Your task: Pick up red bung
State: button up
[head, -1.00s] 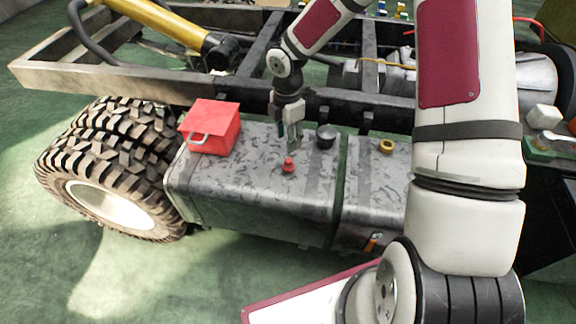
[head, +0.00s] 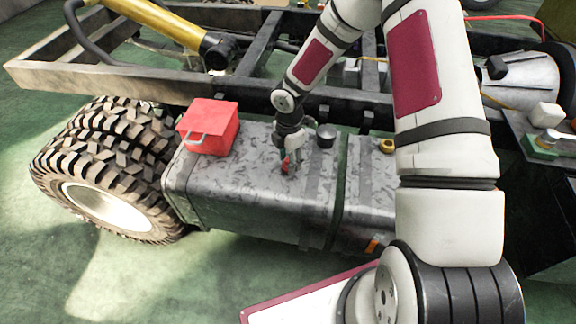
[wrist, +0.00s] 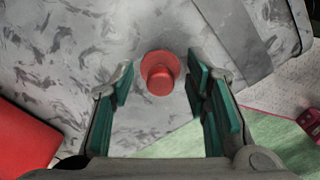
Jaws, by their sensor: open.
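The red bung (wrist: 160,74) is a small red stopper with a wider base, standing on top of the grey metal tank (head: 245,190). In the head view the bung (head: 286,165) is partly hidden by my gripper (head: 287,158). In the wrist view my gripper (wrist: 160,105) is open, with green pads on either side. The bung lies between the lines of the two fingers, toward their tips. The fingers do not touch it in that view.
A red box (head: 208,128) with a handle sits on the tank to the left. The dark chassis rail (head: 345,103) runs behind.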

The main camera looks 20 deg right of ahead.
grip_shut()
jog(key=shift+r, duration=0.15)
